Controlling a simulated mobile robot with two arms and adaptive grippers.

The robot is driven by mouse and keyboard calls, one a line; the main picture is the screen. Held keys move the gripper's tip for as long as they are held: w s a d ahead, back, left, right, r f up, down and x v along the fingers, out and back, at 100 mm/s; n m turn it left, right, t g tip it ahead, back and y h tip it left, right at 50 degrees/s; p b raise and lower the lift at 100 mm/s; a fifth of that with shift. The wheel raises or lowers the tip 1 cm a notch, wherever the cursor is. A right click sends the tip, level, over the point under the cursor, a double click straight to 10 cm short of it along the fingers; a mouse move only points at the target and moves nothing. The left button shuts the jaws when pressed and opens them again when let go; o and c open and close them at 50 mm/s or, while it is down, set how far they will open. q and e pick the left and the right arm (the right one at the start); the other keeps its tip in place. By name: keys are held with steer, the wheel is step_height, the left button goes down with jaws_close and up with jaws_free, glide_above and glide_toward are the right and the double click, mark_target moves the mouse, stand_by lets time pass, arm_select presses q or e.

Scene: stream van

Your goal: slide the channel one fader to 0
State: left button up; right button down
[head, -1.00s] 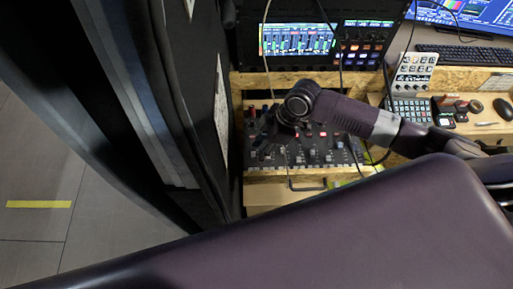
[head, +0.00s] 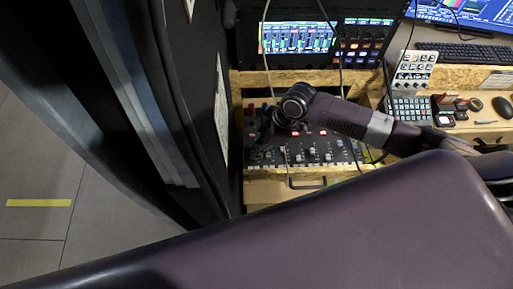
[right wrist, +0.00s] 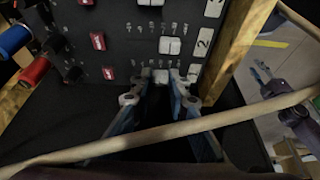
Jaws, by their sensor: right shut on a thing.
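The dark mixer (head: 325,158) lies on the wooden desk; its panel (right wrist: 124,50) fills the upper left of the right wrist view. The channel one fader (right wrist: 161,76) is a white cap in the row nearest the panel's edge. My right gripper (right wrist: 160,84) is shut on this cap, with a finger at each side. In the head view my right gripper (head: 262,150) is over the mixer's left part, its tips hard to make out. A bluish gripper (right wrist: 264,80), apparently my left, hangs at the right of the wrist view; its jaws are too small to judge.
Other white fader caps (right wrist: 170,45) sit beyond in neighbouring rows, with red (right wrist: 98,41) and blue knobs at the left. A pale cable (right wrist: 165,136) crosses in front of the right wrist camera. A wooden rail (right wrist: 234,45) borders the panel. A dark wall stands left of the mixer.

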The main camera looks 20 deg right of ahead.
steer(key=shift+w+d, duration=0.1)
steer(key=shift+w, duration=0.15)
steer(key=shift+w+d+b, duration=0.25)
steer(key=shift+w+b, duration=0.05)
steer(key=shift+w, duration=0.75)
steer(key=c, duration=1.9)
jaws_free()
steer(key=shift+s+r, duration=0.1)
steer(key=shift+c, duration=0.2)
arm_select(q)
steer(key=shift+w+f, duration=0.2)
steer(key=shift+w, duration=0.25)
arm_select(e)
steer(key=shift+o, duration=0.5)
steer(key=v, duration=1.2)
steer(key=shift+s, duration=0.1)
